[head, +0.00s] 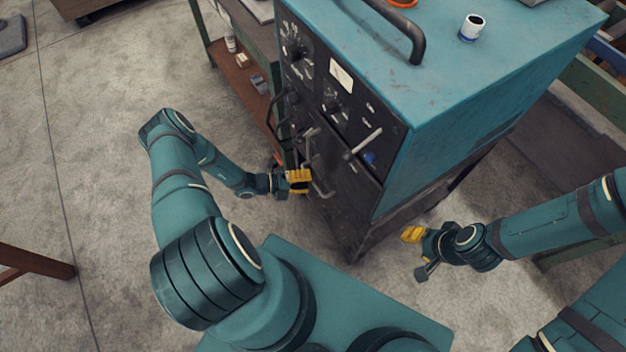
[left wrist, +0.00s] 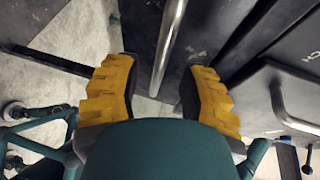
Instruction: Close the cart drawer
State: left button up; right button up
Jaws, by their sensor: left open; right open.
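The teal cart (head: 470,95) stands at the centre right, with a dark front face that carries knobs, a gauge and several handles. My left gripper (head: 299,181) is at the lower part of this front, beside a grey metal handle (head: 319,180). In the left wrist view its yellow fingers (left wrist: 158,95) are apart, and a metal bar handle (left wrist: 170,40) runs between them; contact cannot be told. Which panel is the drawer, and how far it stands out, is unclear. My right gripper (head: 416,253) is open and empty, over the floor right of the cart.
A cup (head: 472,27) and an orange ring stand on the cart top, near a large dark top handle (head: 405,30). A green-framed shelf (head: 240,85) with small items stands left of the cart. The concrete floor (head: 90,150) at the left is mostly clear.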

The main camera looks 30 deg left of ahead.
pick_arm(q)
jog(key=v, duration=0.9)
jog(key=shift+a, duration=0.25)
jog(key=shift+s+r, duration=0.1)
